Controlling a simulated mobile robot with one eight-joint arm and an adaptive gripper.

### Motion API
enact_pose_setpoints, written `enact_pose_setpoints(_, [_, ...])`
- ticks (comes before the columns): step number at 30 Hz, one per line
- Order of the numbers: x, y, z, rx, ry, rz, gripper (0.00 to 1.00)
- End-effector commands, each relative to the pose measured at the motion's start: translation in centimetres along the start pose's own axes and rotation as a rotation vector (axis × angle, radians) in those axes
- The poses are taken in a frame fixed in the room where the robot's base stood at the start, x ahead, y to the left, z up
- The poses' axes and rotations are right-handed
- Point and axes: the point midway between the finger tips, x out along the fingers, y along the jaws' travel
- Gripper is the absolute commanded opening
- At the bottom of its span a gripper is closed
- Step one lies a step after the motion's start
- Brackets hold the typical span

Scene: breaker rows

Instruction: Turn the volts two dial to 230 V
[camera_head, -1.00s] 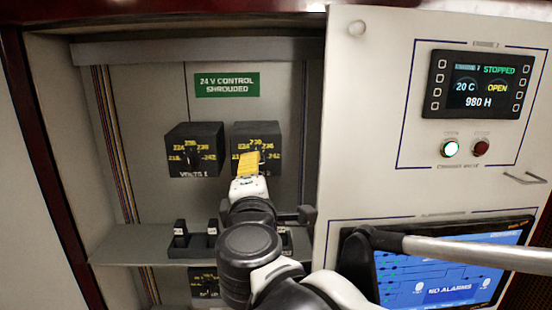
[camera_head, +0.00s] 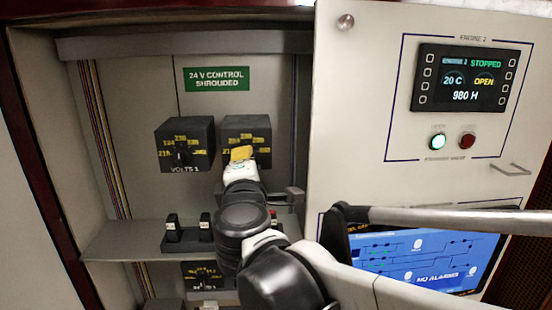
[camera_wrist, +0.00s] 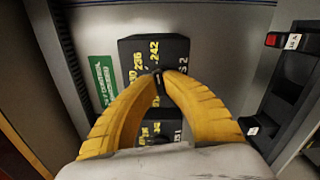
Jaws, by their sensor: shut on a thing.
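The volts two dial is a black box (camera_head: 252,125) with yellow voltage marks, to the right of the VOLTS 1 box in the head view. My gripper (camera_head: 241,152) covers its lower front there. In the wrist view the volts two box (camera_wrist: 180,46) appears turned sideways, with 236 and 242 readable. The yellow fingers of my gripper (camera_wrist: 161,78) meet around the small dark knob (camera_wrist: 158,84) on its face. The fingers hide part of the scale, and I cannot tell which mark the knob points to.
The VOLTS 1 dial box (camera_head: 185,150) stands close on the left. Below is a shelf (camera_head: 120,240) with black breakers (camera_head: 172,228). The cabinet door panel (camera_head: 350,110) is on the right, with a screen (camera_head: 465,80). A green label (camera_head: 216,79) is above.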

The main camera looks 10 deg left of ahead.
Motion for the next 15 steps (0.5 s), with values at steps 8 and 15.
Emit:
enact_pose_setpoints(8, [0.02,-0.03,-0.02,-0.066,0.0,0.0,0.0])
enact_pose_setpoints(15, [0.02,-0.11,-0.04,-0.232,0.0,0.001,0.0])
